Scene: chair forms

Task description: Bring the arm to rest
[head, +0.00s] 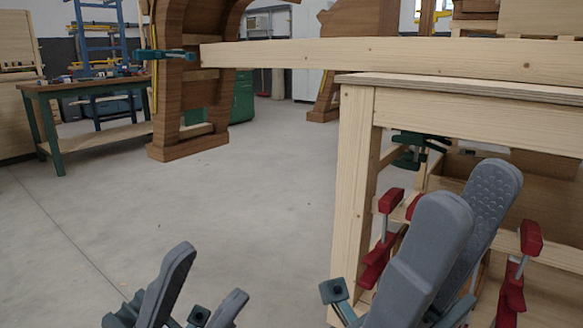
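My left gripper (210,272) is low at the left in the head view, over the grey floor. Its two grey fingers stand apart with nothing between them. My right gripper (472,188) is at the lower right, in front of the pale wooden workbench (357,180). Its near finger partly covers the far one, whose dotted pad shows. It looks open and I see nothing held. The arms behind both grippers are mostly out of view.
Red clamps (379,255) stand close beside my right gripper at the bench. A long pale beam (400,55) lies above the bench top, near a curved brown wooden form (183,95). A green-legged table (50,130) stands far left. The middle floor is clear.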

